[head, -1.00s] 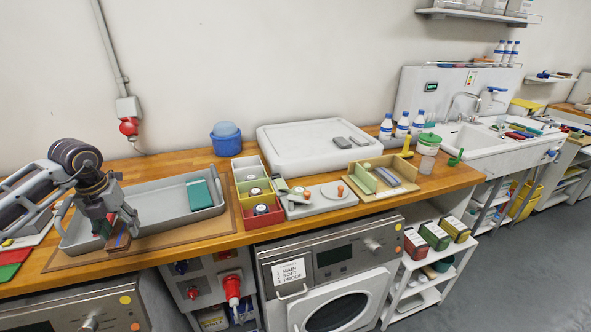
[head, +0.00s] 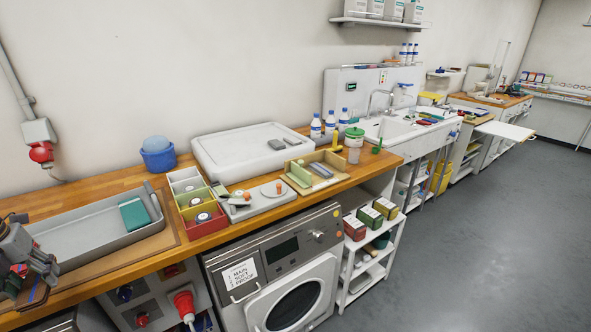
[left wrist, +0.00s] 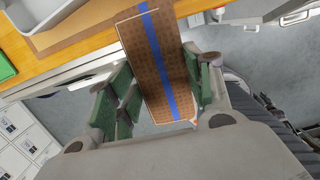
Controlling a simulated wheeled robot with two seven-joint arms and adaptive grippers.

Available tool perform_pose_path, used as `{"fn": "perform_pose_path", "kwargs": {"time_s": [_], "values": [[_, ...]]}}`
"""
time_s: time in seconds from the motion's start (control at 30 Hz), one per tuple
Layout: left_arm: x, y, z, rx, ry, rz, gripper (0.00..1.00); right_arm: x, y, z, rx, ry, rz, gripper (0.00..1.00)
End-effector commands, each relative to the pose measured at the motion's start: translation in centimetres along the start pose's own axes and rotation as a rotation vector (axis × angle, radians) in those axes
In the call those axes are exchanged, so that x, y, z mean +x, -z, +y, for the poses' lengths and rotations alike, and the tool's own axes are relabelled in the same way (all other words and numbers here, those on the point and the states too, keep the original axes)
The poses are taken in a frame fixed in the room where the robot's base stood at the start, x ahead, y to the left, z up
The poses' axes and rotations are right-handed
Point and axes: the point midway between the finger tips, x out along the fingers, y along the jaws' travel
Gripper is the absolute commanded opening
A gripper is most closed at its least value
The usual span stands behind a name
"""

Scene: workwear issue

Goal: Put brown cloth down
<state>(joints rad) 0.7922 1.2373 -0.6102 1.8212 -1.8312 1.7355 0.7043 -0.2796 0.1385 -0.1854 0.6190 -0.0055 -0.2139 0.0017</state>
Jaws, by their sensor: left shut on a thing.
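My left gripper (head: 28,272) is at the left edge of the head view, partly cut off, near the front of the wooden counter beside the long grey tray (head: 118,240). In the left wrist view the green-padded fingers (left wrist: 158,92) are shut on the brown cloth (left wrist: 140,50), a flat folded piece with a small pattern and a blue stripe. Only a little of the cloth shows in the head view. The wrist view shows the counter edge (left wrist: 90,52) just beyond it. My right gripper is not in view.
The grey tray holds a teal box (head: 134,214). A sink (head: 385,128) lies further right. The grey floor (head: 480,230) at right is clear.

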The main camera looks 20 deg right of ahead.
Motion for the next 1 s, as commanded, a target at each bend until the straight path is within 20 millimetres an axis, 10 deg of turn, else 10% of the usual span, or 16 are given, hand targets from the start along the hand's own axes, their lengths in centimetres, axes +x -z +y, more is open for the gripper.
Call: {"fn": "perform_pose_path", "kwargs": {"time_s": [1.0], "values": [[3.9,1.3,-3.6,0.571,0.070,0.002,0.28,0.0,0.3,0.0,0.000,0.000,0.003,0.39]]}}
